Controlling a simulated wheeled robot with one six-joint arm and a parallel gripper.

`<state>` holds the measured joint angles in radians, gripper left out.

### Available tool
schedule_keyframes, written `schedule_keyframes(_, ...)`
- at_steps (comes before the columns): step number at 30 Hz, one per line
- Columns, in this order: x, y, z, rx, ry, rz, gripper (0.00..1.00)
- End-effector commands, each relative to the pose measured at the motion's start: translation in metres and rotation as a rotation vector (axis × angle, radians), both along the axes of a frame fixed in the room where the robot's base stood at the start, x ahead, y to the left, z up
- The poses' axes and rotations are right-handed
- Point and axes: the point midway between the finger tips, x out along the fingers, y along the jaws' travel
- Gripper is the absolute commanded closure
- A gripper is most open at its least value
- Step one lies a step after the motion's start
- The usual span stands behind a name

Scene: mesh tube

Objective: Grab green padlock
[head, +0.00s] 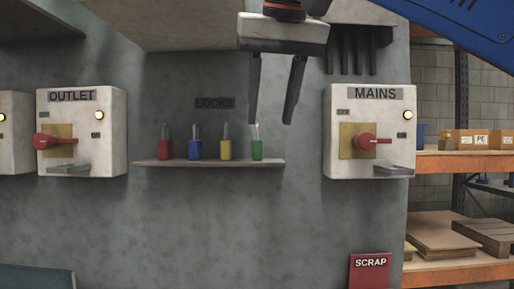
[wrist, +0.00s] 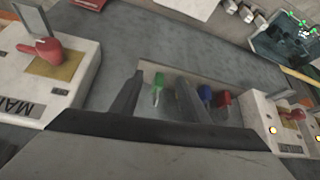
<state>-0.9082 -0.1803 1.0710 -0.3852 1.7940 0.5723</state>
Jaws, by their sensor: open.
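The green padlock (head: 257,149) stands upright at the right end of a small shelf under the LOCKS label in the head view. It also shows in the wrist view (wrist: 158,81), between the two fingers, nearer the left one. My gripper (head: 268,122) is open and empty, pointing down. In the head view its fingertips appear just above the padlock's shackle; I cannot tell the exact depth gap. The padlock's body is not covered by the fingers in the head view.
The shelf (head: 209,163) also holds a yellow padlock (head: 225,150), a blue padlock (head: 196,149) and a red padlock (head: 166,149). The MAINS box (head: 345,105) is to the right, the OUTLET box (head: 110,140) to the left. A red SCRAP bin (head: 370,277) is below.

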Motion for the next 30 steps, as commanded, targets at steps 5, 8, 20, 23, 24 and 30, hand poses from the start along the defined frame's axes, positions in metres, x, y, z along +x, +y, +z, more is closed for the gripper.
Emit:
schedule_keyframes(5, 0.027, 0.004, 0.0, 0.0, 0.001, -0.004, 0.58)
schedule_keyframes(8, 0.042, 0.006, -0.001, -0.001, 0.0, -0.004, 0.58)
schedule_keyframes(20, 0.09, 0.014, 0.0, 0.0, 0.0, 0.0, 0.58)
schedule_keyframes(23, 0.093, 0.015, -0.002, 0.0, 0.0, 0.0, 0.58)
schedule_keyframes(24, 0.095, 0.015, -0.005, 0.0, 0.0, 0.0, 0.58)
schedule_keyframes(30, 0.108, 0.016, -0.027, -0.002, 0.0, -0.001, 0.58)
